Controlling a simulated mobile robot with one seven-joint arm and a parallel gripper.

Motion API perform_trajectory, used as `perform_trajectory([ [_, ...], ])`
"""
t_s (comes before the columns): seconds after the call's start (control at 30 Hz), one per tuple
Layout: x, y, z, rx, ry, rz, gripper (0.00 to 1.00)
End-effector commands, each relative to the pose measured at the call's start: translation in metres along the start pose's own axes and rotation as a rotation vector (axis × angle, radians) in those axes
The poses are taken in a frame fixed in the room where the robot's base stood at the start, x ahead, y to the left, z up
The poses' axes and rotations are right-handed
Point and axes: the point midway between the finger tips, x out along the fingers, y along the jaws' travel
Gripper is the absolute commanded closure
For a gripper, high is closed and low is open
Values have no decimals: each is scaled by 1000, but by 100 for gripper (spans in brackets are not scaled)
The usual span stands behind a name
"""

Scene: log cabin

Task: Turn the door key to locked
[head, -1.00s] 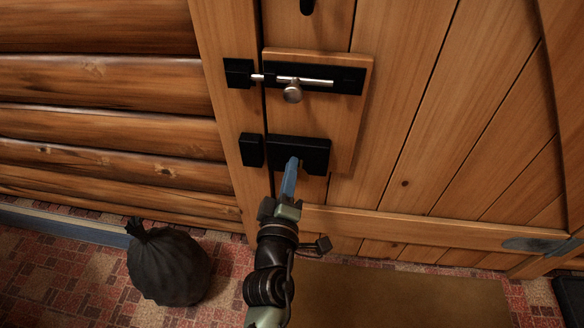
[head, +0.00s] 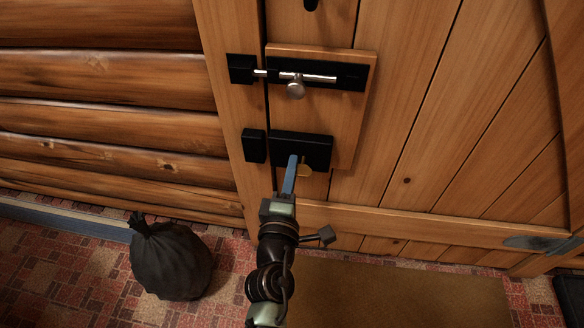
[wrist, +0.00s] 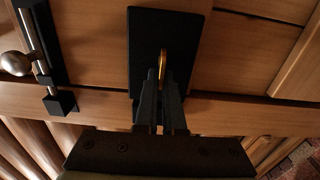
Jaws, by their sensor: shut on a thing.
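The black lock box (head: 316,146) is on the wooden door, below the sliding bolt. It also shows in the wrist view (wrist: 145,30). The brass key (head: 304,172) sits at the lock; its rounded head shows just right of my fingers in the head view. In the wrist view the key (wrist: 163,60) appears as a thin gold edge, seen nearly edge-on between the fingertips. My gripper (head: 292,163) is shut on the key, its tips close to the lock face. The key's shaft and the keyhole are hidden.
The sliding bolt (head: 310,77) with a round knob is above the lock, its rod reaching into the black catch (head: 241,69) on the frame. A black keeper block (head: 254,146) is left of the lock. A black bag (head: 170,262) stands on the floor at lower left.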

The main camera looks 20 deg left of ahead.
Motion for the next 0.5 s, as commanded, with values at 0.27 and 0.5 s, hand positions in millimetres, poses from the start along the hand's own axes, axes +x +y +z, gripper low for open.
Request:
perform_trajectory([
  [0.27,0,0,0,-2,-1,-1,88],
  [0.5,0,0,0,-1,-1,-1,64],
])
